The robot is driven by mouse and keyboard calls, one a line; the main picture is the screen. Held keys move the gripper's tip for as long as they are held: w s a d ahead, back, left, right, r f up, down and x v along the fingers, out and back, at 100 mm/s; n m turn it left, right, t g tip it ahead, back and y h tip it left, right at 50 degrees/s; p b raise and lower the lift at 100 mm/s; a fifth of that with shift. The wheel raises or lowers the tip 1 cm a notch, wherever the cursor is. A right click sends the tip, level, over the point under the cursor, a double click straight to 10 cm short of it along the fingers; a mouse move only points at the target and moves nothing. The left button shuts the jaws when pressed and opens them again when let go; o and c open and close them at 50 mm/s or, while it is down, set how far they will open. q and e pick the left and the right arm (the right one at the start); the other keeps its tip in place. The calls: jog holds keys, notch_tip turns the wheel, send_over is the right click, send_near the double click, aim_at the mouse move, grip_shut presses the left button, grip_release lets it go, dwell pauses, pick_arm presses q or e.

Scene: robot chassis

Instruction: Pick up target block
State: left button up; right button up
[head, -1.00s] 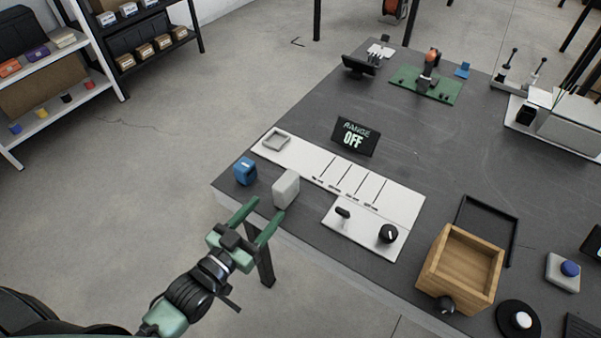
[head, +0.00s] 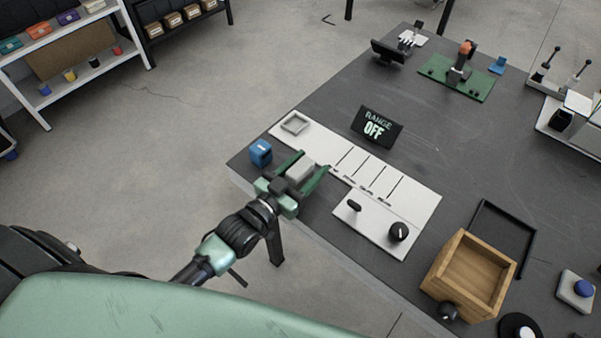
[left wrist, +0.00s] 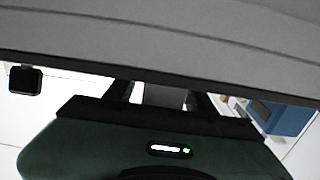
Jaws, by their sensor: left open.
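The pale grey block (head: 300,169) stands near the table's front edge. My left gripper (head: 312,161) is open, with its green fingers reaching along both sides of this block. I cannot tell whether the fingers touch it. The gripper hides part of the block's lower front. The blue block (head: 261,153) stands just to the left, outside the fingers. A blue thing also shows at the right of the left wrist view (left wrist: 288,116). In that view a grey surface fills the top, and little shows between the fingers. My right gripper is not in view.
A white panel (head: 345,158) with slots lies behind the block, with a black "RANGE OFF" sign (head: 376,127) beyond. A plate with a switch and knob (head: 398,232) lies to the right. A wooden box (head: 470,275) stands at the lower right. The dark table (head: 440,150) has free room beyond the sign.

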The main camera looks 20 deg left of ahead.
pick_arm(q)
jog(key=shift+w, duration=0.1)
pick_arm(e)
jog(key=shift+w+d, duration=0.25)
pick_arm(q)
grip_shut()
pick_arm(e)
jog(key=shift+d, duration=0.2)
pick_arm(q)
jog(key=shift+r, duration=0.15)
